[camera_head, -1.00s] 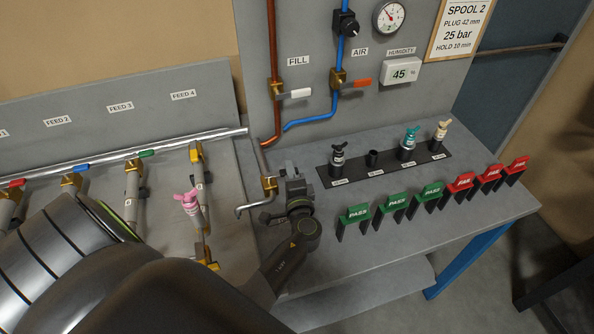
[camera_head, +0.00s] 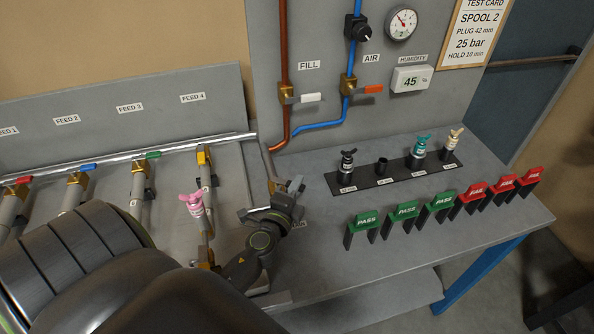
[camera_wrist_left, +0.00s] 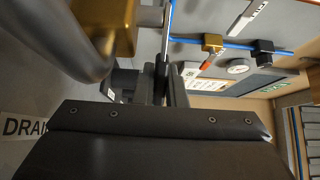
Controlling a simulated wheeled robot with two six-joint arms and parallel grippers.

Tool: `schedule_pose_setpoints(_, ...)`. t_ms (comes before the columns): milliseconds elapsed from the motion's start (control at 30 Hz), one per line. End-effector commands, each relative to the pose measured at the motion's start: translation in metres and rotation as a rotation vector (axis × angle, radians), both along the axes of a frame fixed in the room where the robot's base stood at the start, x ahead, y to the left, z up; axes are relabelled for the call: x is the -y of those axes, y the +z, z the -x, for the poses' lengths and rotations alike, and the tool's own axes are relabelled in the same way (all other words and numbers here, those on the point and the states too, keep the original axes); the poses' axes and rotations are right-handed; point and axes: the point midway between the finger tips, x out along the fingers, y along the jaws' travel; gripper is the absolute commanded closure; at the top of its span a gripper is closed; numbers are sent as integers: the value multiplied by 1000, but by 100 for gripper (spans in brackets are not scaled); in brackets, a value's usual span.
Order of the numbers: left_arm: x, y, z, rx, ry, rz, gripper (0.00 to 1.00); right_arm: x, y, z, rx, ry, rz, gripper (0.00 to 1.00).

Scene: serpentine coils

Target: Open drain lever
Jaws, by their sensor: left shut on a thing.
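My left gripper (camera_head: 292,187) is beside the drain pipe at the left end of the bench top. It is shut on the drain lever, which is mostly hidden by the fingers. In the left wrist view, the gripper (camera_wrist_left: 163,75) has a thin strip between its dark fingers, and the brass drain valve (camera_wrist_left: 108,22) is close by at upper left. In the head view, the wrist hides most of the valve. The DRAIN label (camera_wrist_left: 22,127) shows at the left of the wrist view. My right gripper is not in view.
FILL (camera_head: 310,98) and AIR (camera_head: 372,89) levers are on the back panel. A black plug rack (camera_head: 368,183) and several green and red tags (camera_head: 408,210) stand to the right. A pink-topped plug (camera_head: 191,202) is left of my wrist.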

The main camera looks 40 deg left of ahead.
Motion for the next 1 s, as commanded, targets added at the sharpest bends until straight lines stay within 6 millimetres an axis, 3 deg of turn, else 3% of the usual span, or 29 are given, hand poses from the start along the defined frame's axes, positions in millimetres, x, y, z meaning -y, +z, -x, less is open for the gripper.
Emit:
schedule_pose_setpoints(400,0,1,0,2,-6,-1,100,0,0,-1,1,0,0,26)
schedule_pose_setpoints(433,0,1,0,2,-6,-1,85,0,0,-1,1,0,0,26)
schedule_pose_setpoints(567,0,1,0,2,-6,-1,68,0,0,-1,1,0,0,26)
schedule_pose_setpoints(867,0,0,1,0,-6,0,67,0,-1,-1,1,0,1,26)
schedule_pose_setpoints(1000,3,-2,12,-1,-5,1,67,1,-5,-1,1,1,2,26)
